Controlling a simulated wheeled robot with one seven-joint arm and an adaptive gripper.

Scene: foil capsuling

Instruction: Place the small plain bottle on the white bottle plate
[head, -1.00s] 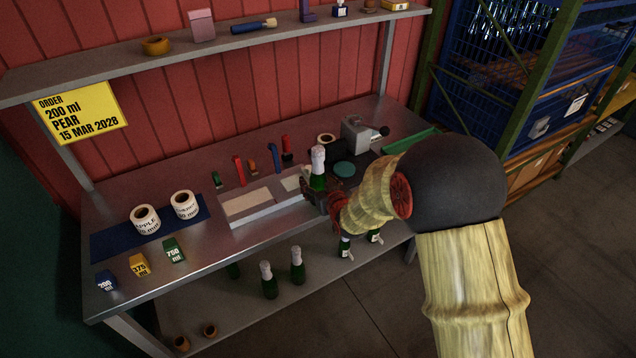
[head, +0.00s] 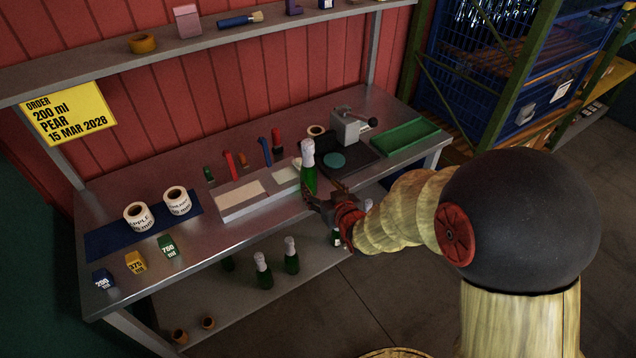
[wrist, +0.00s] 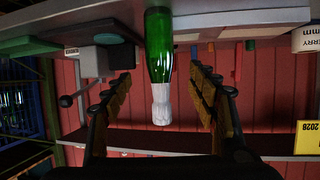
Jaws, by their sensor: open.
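The small plain bottle (head: 309,180), green glass with a white foil neck, stands upright at the right end of the long white fixture (head: 235,213). It shows no label. The fixture has pale pads on top, and the pale plate (head: 287,173) at its right end may be the white bottle plate. I cannot tell whether the bottle's base rests on it or beside it. My gripper (head: 322,205) is open just in front of the bottle. In the upside-down wrist view the bottle (wrist: 159,50) appears between the spread fingers (wrist: 165,100), with gaps on both sides.
A black mat with a green disc (head: 335,160), a grey lever press (head: 350,127) and a green tray (head: 405,138) lie to the right. Several coloured tools stand behind the fixture. Label rolls (head: 136,216) sit at left. More bottles (head: 263,272) stand on the lower shelf.

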